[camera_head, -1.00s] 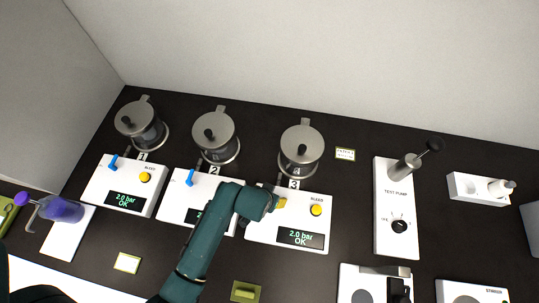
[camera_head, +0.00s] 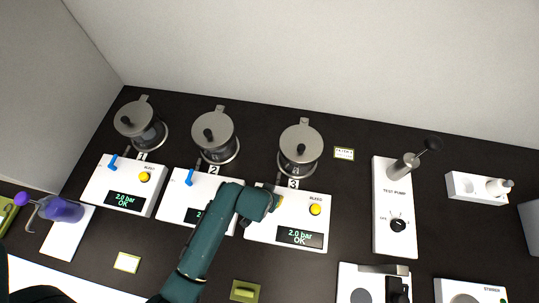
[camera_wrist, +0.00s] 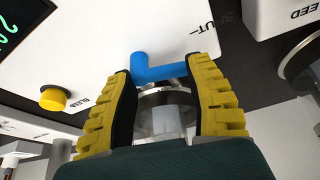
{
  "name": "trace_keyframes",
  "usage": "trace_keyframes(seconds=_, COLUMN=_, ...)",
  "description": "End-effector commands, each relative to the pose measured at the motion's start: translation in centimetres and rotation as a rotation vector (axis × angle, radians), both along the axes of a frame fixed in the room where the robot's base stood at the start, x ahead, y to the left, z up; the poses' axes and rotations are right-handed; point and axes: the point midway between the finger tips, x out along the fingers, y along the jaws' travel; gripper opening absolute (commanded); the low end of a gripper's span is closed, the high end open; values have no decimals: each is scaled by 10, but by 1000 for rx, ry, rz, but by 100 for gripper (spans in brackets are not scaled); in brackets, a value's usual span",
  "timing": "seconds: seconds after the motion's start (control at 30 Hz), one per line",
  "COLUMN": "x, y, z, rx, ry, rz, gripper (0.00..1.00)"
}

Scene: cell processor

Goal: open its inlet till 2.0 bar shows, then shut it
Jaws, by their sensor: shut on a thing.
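Station 3's white control box (camera_head: 260,229) has a display (camera_head: 299,237) reading 2.0 bar; the line below it is not legible. My gripper (camera_head: 278,201) is at this box's left upper part, hiding its inlet handle in the head view. In the wrist view, the blue inlet handle (camera_wrist: 152,68) sits between the yellow finger pads of my gripper (camera_wrist: 165,75), which is shut on it. The word SHUT with a mark is printed just beyond the handle. A yellow bleed button (camera_wrist: 53,98) stands to the left. Station 3's lidded vessel (camera_head: 301,150) is behind the box.
Station 1's box (camera_head: 101,188) shows 2.0 bar OK. Station 2's box (camera_head: 171,207) is partly covered by my arm. Their vessels (camera_head: 139,120) (camera_head: 213,135) stand behind. A test pump (camera_head: 394,215) is to the right. Dark bench is free between them.

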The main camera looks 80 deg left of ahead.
Motion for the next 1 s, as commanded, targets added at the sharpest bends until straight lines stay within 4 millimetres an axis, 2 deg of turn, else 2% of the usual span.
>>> trace_keyframes(seconds=0.3, x=-5, y=-7, z=-2, rx=-4, ry=14, rz=228, gripper=18)
trace_keyframes(seconds=0.63, x=-6, y=-8, z=-6, rx=-5, ry=15, rz=257, gripper=18)
trace_keyframes(seconds=0.67, x=-7, y=-8, z=-6, rx=-5, ry=15, rz=257, gripper=56)
trace_keyframes(seconds=0.77, x=-7, y=-8, z=-6, rx=-6, ry=16, rz=257, gripper=75)
trace_keyframes(seconds=0.8, x=-6, y=-8, z=-6, rx=-5, ry=14, rz=256, gripper=80)
trace_keyframes(seconds=1.0, x=-4, y=-7, z=-4, rx=-4, ry=9, rz=254, gripper=80)
